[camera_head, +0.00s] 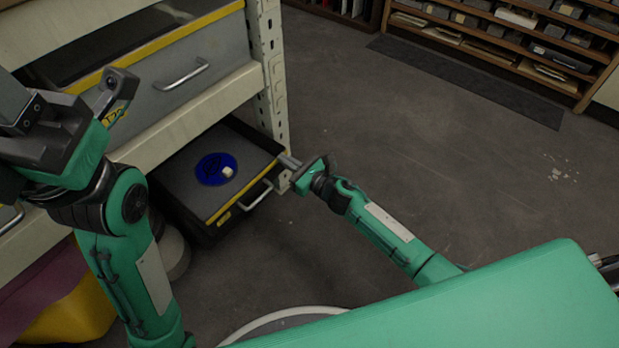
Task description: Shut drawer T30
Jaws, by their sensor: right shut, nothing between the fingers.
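A dark drawer (228,229) with a yellow edge and a metal bar handle (256,196) stands pulled out below the lower shelf beam. The label on its front is too small to read. A blue disc (210,168) and a small pale block (227,172) lie inside it. My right gripper (287,161) is shut and empty at the right end of the drawer front, beside the handle; I cannot tell whether it touches. My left gripper (108,95) is at the upper left, in front of the upper drawer; its fingers are unclear.
A grey upper drawer (190,102) with a yellow edge and bar handle sits in the rack above. The rack's perforated upright (270,75) stands close to my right gripper. Purple and yellow bins (70,315) are at lower left. The floor to the right is open.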

